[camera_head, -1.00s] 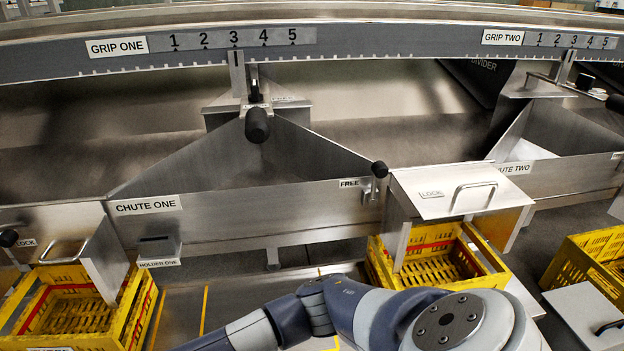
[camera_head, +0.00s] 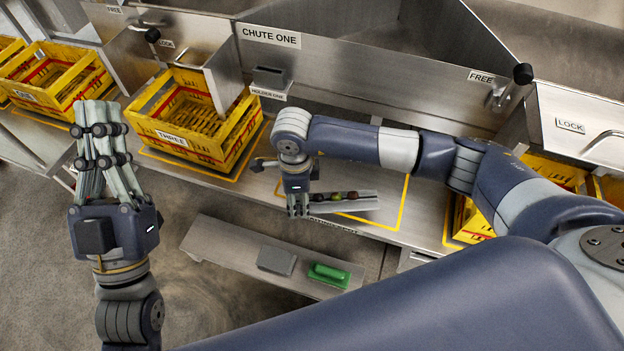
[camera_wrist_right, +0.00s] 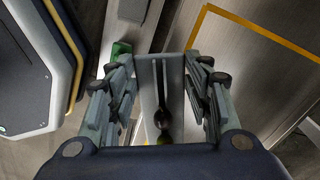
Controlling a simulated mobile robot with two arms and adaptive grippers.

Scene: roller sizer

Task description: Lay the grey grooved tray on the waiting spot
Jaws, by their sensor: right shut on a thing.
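My right gripper (camera_head: 298,212) is shut on the left end of the grey grooved tray (camera_head: 368,205). A few small dark, reddish and greenish round pieces lie in its groove. In the right wrist view the tray (camera_wrist_right: 174,75) runs away between the fingers (camera_wrist_right: 165,100), with dark pieces in it. A yellow outline (camera_head: 404,205) on the steel bench appears to mark the waiting spot. In the head view the tray overlaps its near part; I cannot tell whether it touches the bench. My left gripper (camera_head: 98,112) is empty at the left, its finger opening unclear.
Holder one (camera_head: 270,78) is on the chute wall. Another yellow crate (camera_head: 470,225) stands right.

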